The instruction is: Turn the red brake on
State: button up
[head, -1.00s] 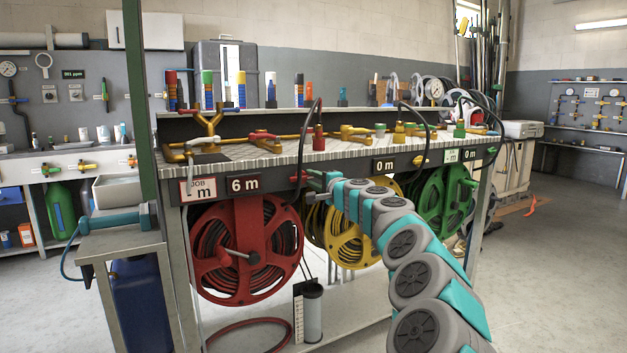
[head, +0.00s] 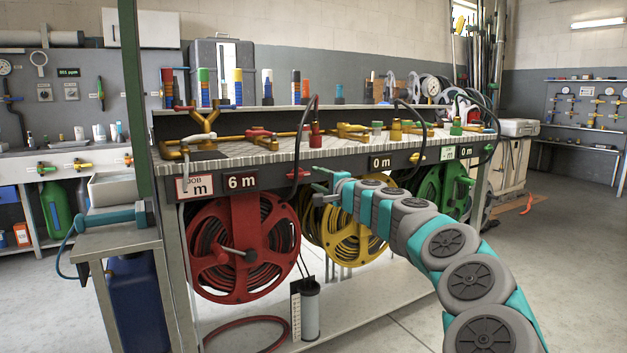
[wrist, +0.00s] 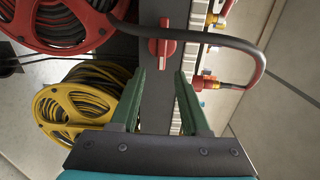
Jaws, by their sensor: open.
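The red brake (wrist: 162,47) is a red knob with a raised grip bar on the dark front rail of the bench. In the wrist view it lies ahead of my fingertips, roughly in line with the gap between them. In the head view the brake (head: 297,174) is right of the 6 m display, above the red hose reel (head: 243,250). My gripper (wrist: 158,80) is open, with green fingers and nothing between them. In the head view my gripper (head: 318,182) is just right of the brake and appears apart from it.
A black hose with a red fitting (wrist: 238,85) arches close to the right finger in the wrist view. The yellow reel (head: 350,228) and green reel (head: 440,192) hang farther right. Brass valves and pipes cover the bench top (head: 275,157).

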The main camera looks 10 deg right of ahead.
jog(key=shift+v, duration=1.6)
jog(key=s+a+r+n+g+y+p, duration=0.1)
jog(key=s+a+r+n+g+y, duration=0.15)
jog(key=s+a+n, duration=0.45)
jog(key=s+a+r+n+g+y, duration=0.1)
jog(key=s+a+n+g+y, duration=0.25)
jog(key=s+a, duration=0.65)
jog(key=s+a+f+n+g+h, duration=0.1)
jog(key=s+a+f+n+g, duration=0.2)
jog(key=s+a+f, duration=0.3)
jog(key=s+d+f+n+g+h+p, duration=0.1)
jog(key=s+d+f+g+h, duration=0.15)
jog(key=s+f, duration=0.6)
jog(key=s+d+f+n+g+h+p, duration=0.1)
jog(key=s+f+g+h, duration=0.3)
jog(key=s, duration=0.7)
jog(key=s+d+f+g+h, duration=0.1)
jog(key=s+d+f+h, duration=0.1)
jog(key=s+d+f, duration=0.3)
jog(key=s+d+f+g+h+p, duration=0.1)
jog(key=s+d+f+g+h, duration=0.1)
jog(key=s+d+f, duration=0.3)
jog(key=s+d+m, duration=0.1)
jog(key=s+d, duration=0.3)
jog(key=s, duration=0.4)
